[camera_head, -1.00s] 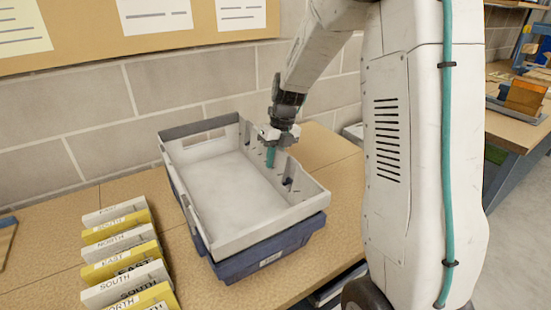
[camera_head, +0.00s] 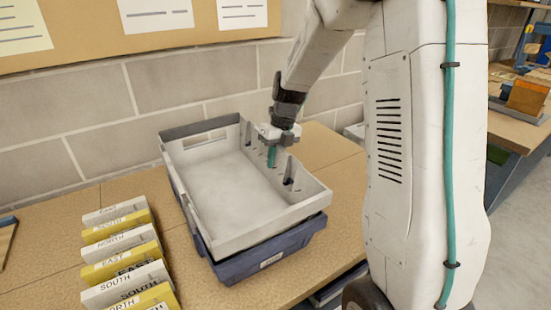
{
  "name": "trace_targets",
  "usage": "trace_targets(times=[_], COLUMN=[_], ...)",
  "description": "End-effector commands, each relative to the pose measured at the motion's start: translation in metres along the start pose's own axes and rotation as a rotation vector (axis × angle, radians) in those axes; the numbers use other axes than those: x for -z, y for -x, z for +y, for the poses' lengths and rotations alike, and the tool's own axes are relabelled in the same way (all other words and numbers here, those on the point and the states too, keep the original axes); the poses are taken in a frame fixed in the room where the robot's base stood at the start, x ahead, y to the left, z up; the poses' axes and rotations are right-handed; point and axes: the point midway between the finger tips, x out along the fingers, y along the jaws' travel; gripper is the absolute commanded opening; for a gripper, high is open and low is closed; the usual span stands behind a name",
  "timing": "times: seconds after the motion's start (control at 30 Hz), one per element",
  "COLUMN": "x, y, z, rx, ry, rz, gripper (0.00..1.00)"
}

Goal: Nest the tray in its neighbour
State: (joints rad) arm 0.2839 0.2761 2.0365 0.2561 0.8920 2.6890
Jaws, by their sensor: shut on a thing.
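A light grey tray (camera_head: 228,190) sits on top of a dark blue tray (camera_head: 268,250) on the wooden table. The grey tray looks slightly turned or raised against the blue one, whose rim shows below it at the left and front. My gripper (camera_head: 271,152) is at the grey tray's right wall, pointing down, with a teal finger inside the tray. It is shut on that wall. The other finger is hidden, and I cannot tell how deep the grey tray sits in the blue one.
A row of white and yellow labelled blocks (camera_head: 125,255) stands on the table (camera_head: 215,290) left of the trays. A brick wall (camera_head: 115,110) with a notice board (camera_head: 80,35) rises behind. Another bench (camera_head: 520,130) stands at the right.

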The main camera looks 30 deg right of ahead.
Motion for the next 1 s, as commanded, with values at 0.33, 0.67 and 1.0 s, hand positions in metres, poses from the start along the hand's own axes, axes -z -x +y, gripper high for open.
trace_targets(times=[0.33,0.67,1.0], x=[0.007,0.007,0.006], y=[-0.009,-0.014,-0.020], z=[0.002,0.002,0.000], rx=[-0.009,-0.009,-0.007], ry=[-0.004,-0.003,-0.003], rz=[0.025,0.024,0.020], gripper=[0.00,0.00,0.00])
